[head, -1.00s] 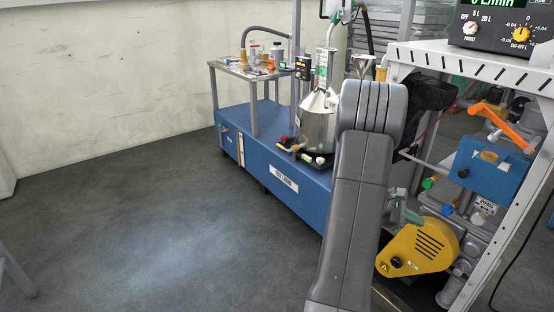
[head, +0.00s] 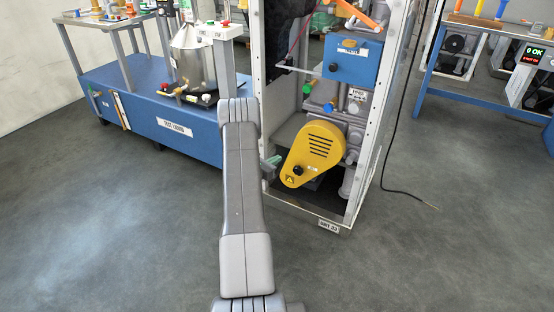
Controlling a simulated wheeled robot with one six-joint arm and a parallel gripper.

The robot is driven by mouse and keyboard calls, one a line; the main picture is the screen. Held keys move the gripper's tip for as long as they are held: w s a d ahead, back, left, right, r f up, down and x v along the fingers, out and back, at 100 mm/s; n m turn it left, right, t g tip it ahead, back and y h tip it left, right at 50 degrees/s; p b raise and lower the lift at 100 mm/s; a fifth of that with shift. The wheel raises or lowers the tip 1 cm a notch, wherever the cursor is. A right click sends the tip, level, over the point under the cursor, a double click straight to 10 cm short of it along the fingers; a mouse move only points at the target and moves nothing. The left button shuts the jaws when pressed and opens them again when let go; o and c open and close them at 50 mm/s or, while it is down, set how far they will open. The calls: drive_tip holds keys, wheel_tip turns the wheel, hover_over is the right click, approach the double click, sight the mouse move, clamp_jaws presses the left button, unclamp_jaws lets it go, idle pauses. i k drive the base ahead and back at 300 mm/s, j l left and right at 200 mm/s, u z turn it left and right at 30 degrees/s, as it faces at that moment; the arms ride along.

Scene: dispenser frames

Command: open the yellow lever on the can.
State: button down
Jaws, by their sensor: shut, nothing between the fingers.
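The can is a shiny metal vessel (head: 192,62) with a conical top, at the upper left of the head view. Its top reaches toward the picture's upper edge. It stands on a dark base (head: 192,95) with small coloured knobs, on a blue platform. I cannot make out a yellow lever on the can at this size. My arm rises through the middle of the picture, right of and below the can.
An open white-framed rack (head: 388,110) stands right of my arm, holding a blue box (head: 352,62) and a yellow cover (head: 313,152). The blue platform (head: 140,105) carries the can. A blue bench (head: 490,100) and a black cable (head: 388,150) are at right. Floor is clear in front.

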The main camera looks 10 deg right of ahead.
sight(163, 93)
drive_tip(key=i+j+u, duration=0.2)
drive_tip(key=i+j, duration=0.75)
drive_tip(key=i+j+u, duration=0.2)
drive_tip(key=i+j, duration=0.65)
drive_tip(key=i, duration=0.15)
